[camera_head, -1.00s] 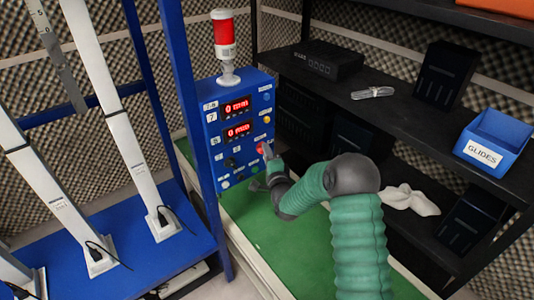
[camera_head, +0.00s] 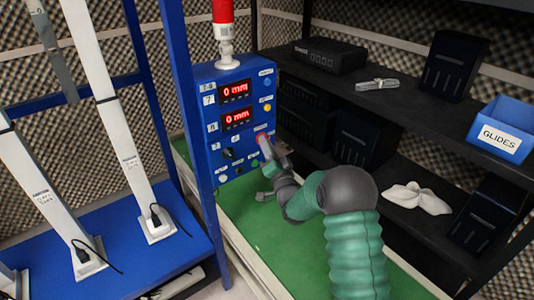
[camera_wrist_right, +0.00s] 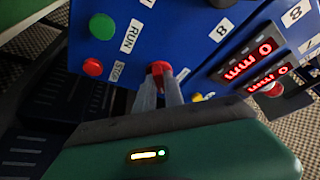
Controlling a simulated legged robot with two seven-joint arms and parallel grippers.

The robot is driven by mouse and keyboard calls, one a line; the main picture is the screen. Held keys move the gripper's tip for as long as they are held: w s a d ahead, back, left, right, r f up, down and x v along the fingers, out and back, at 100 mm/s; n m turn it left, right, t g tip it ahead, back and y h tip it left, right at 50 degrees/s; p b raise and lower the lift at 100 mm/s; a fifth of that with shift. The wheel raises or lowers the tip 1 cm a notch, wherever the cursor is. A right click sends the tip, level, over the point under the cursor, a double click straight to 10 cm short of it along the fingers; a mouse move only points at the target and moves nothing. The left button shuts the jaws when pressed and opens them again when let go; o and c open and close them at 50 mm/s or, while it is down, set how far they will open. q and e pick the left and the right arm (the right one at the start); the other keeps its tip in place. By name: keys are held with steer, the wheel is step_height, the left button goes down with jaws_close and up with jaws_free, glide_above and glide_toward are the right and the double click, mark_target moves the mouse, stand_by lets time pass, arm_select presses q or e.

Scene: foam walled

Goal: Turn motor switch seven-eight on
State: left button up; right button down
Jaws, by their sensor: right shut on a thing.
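The blue control panel (camera_head: 245,165) stands upright at the middle of the head view, with two red displays (camera_head: 236,91) reading 0 mm. A black rotary switch (camera_head: 228,154) sits low on its face; its setting is too small to tell. A red knob (camera_head: 263,138) is on the panel's right side. My right gripper (camera_head: 267,148) is at this knob. In the right wrist view the two fingers (camera_wrist_right: 160,92) are shut on the red knob (camera_wrist_right: 160,68). Part of the knob is hidden by them. My left gripper is in neither view.
A red-and-white beacon (camera_head: 224,35) stands on the panel. A blue rack with white posts (camera_head: 120,150) is at left. Green (camera_wrist_right: 102,26) and red (camera_wrist_right: 92,67) buttons show beside the gripper.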

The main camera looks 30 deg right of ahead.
steer(key=shift+w+d+f+n+t+y+b, duration=0.15)
steer(key=shift+n+t+y+b, duration=0.15)
steer(key=shift+n+y+b, duration=1.35)
steer(key=shift+s+a+f+n+t+y+b, duration=0.15)
steer(key=shift+n+t+y+b, duration=0.4)
steer(key=shift+n, duration=2.15)
steer(key=shift+w+d+f+n+t+y+b, duration=0.15)
steer(key=shift+n+y+b, duration=0.9)
steer(key=shift+n, duration=1.1)
steer(key=shift+r+b, duration=0.15)
steer(key=shift+b, duration=0.15)
steer(key=c, duration=1.4)
jaws_free()
steer(key=shift+c, duration=0.2)
steer(key=shift+d, duration=0.1)
steer(key=p+v, duration=0.3)
steer(key=v, duration=1.4)
